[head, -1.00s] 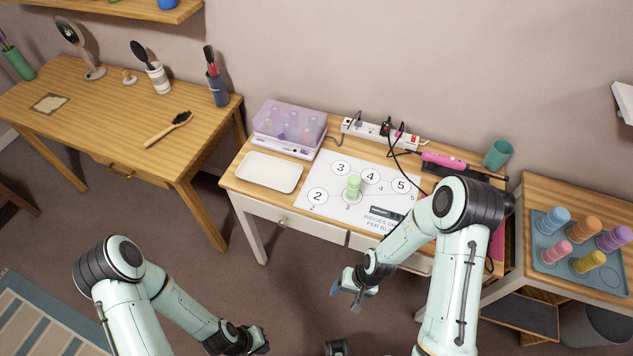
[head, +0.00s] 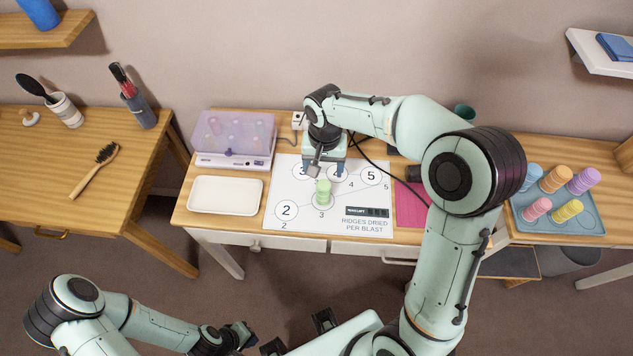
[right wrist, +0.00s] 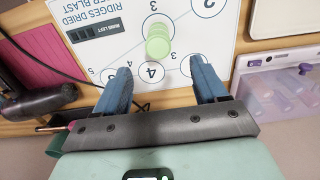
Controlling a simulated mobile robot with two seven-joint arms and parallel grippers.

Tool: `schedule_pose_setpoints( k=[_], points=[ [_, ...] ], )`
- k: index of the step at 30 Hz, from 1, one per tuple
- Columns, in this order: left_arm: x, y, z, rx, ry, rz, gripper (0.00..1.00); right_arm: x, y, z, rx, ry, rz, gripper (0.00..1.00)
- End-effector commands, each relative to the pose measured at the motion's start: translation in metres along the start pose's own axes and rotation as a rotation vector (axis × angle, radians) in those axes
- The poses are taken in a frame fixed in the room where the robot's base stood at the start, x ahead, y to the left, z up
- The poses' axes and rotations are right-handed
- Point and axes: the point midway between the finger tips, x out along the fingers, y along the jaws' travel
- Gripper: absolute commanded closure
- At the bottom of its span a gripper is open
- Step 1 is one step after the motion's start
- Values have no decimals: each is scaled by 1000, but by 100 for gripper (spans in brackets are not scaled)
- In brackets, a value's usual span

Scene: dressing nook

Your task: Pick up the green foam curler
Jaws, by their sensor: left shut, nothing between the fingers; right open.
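The green foam curler (head: 323,190) stands upright on the circle marked 3 of the white numbered sheet (head: 282,228). In the right wrist view the curler (right wrist: 158,42) lies ahead of the fingertips and between their lines, apart from both. My right gripper (head: 325,172) is open and empty over the sheet, just behind the curler in the head view. Its two blue fingers show spread in the right wrist view (right wrist: 163,78). My left gripper (head: 246,336) is shut and empty, low in front of the table.
A white empty tray (head: 225,195) and a purple-lidded box (head: 232,135) stand left of the sheet. A black cable (head: 375,163) runs right of my right gripper, by a pink mat (head: 409,205). A blue-grey tray (head: 594,226) holds several coloured curlers at the right.

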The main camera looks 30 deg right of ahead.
Motion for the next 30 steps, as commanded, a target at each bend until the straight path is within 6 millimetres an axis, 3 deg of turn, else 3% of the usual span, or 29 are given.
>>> schedule_pose_setpoints(
  k=[9, 17, 25, 30],
  points=[
    [6, -4, 4, -3, -6, -2, 100, 61, 1, 2, -2, -7, 4, 28],
    [6, -4, 3, -3, -5, -2, 100, 82, 1, 1, -1, -4, 2, 28],
    [4, -2, 2, -2, -3, -1, 100, 120, 0, 1, -2, -5, 3, 28],
    [4, -2, 2, -2, -3, -1, 100, 130, 0, 1, -2, -3, 1, 28]
  ],
)
